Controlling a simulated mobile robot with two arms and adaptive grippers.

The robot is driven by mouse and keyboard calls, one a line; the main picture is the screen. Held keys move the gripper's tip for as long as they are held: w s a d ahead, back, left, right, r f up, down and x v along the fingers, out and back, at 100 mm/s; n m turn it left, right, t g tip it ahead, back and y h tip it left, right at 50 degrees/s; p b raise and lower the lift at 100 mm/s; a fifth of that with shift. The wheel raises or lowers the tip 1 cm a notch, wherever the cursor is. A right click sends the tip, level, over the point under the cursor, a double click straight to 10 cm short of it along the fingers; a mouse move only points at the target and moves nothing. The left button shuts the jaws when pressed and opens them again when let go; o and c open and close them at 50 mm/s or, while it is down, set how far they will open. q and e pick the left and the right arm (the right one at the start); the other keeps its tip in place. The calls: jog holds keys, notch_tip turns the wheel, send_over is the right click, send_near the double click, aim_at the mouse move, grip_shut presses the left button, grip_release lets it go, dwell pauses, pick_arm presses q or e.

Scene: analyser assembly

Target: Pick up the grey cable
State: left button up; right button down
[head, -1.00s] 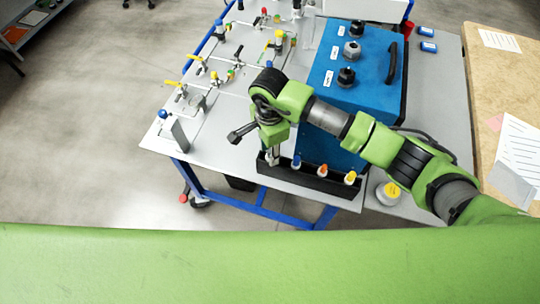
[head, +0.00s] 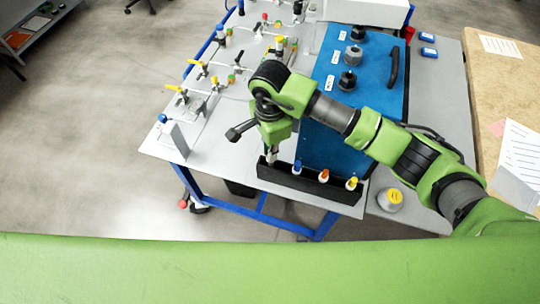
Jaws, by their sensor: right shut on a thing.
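My right gripper (head: 271,150) points down at the left end of a black rack (head: 308,186) on the table's front edge. It is shut on the grey cable (head: 271,157), of which only a small light part shows below the fingers. The cable's lower end is at the rack; I cannot tell whether it is still seated in its slot. Further right in the rack stand cables with blue (head: 297,166), orange (head: 324,175) and yellow (head: 352,183) tops. My left gripper is not in view.
A blue analyser box (head: 335,135) with black and grey knobs and a handle stands behind the rack. A panel with valves and pipes (head: 205,85) fills the table's left. A yellow-capped bottle (head: 391,199) stands at the right. A wooden table (head: 487,75) is far right.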

notch_tip(320, 180, up, 22)
jog(key=b, duration=0.2)
jog(key=shift+r, duration=0.15)
dwell(0.6)
